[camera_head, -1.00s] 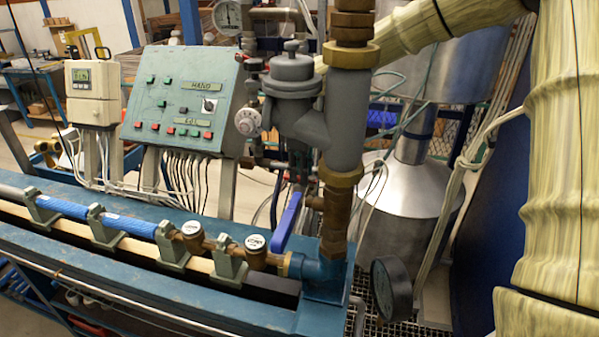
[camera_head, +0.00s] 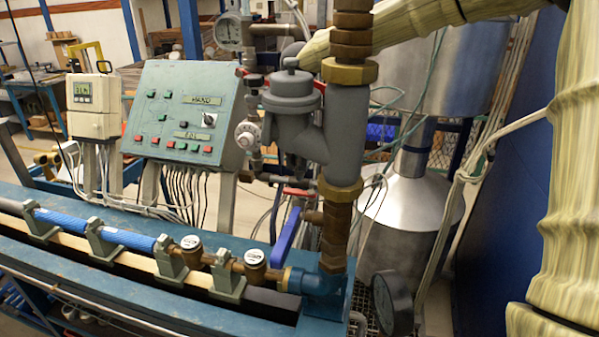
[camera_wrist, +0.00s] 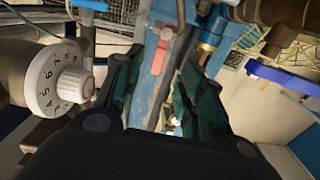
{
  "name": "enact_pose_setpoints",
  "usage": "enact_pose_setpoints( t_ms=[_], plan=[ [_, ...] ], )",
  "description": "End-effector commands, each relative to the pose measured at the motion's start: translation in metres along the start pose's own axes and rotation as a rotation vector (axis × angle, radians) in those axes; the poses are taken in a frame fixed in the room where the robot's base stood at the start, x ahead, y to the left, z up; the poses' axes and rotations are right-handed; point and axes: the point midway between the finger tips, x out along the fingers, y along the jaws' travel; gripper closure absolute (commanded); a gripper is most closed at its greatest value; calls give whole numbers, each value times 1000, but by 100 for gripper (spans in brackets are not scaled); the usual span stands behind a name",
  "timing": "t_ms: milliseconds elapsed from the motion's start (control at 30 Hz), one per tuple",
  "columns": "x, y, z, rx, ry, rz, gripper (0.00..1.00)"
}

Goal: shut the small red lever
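A small red lever (camera_head: 297,191) shows in the head view low behind the thick grey pipe, near the blue lever. In the wrist view a red lever (camera_wrist: 160,56) hangs in front of a light blue post, beyond the gap between my fingers; it looks like the same one. My gripper (camera_wrist: 155,75) is open, with a dark finger on each side of the gap and nothing between them. I cannot tell the exact distance to the lever. In the head view my gripper is hidden behind the grey pipe and housing.
A white numbered dial (camera_wrist: 55,80) is close on the left in the wrist view. A blue lever (camera_wrist: 285,80) is at right. The grey pipe (camera_head: 347,135), grey housing (camera_head: 292,100) and blue lever (camera_head: 287,238) crowd the head view. A control panel (camera_head: 188,115) stands left.

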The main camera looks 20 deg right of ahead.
Motion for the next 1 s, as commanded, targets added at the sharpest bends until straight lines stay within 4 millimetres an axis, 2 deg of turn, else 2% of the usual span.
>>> enact_pose_setpoints(
  t_ms=[100, 200, 400, 867, 1000],
  plan=[
    [-16, 0, 0, 0, 0, 1, 61],
    [-24, 0, 0, 0, 1, 0, 61],
    [-30, 0, 1, 0, -1, -1, 61],
    [-28, 1, 1, -1, -2, 0, 61],
    [-10, 10, 9, -17, -31, 11, 61]
  ],
)
